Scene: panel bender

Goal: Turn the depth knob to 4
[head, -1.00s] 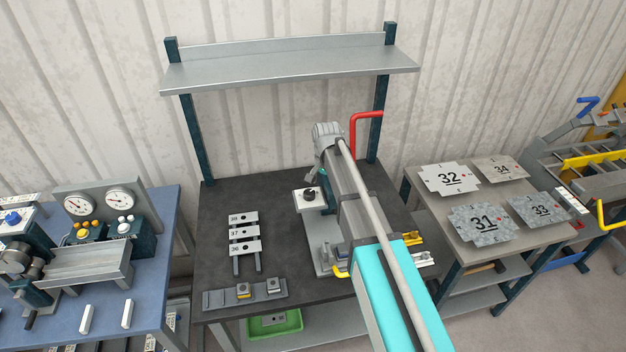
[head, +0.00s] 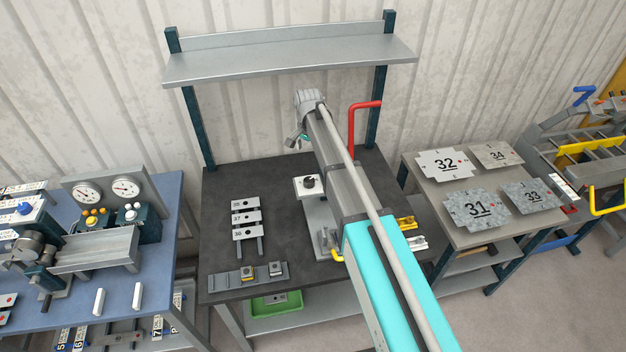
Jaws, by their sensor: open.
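A black knob (head: 309,182) sits on a white plate on a machine at the middle of the dark bench; I take it as the depth knob. Its scale and pointer are too small to read. My gripper (head: 294,143) is behind and above the knob, near the back edge of the bench, apart from the knob. It is open and I see nothing in it. My arm reaches across from the lower right and hides part of the machine to the right of the knob.
A red lever (head: 352,128) stands up behind my arm. Numbered plates (head: 246,218) lie left of the knob, with a grey block strip (head: 248,276) in front. A shelf (head: 290,62) spans above the bench. The dark bench top (head: 222,190) is clear at the back left.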

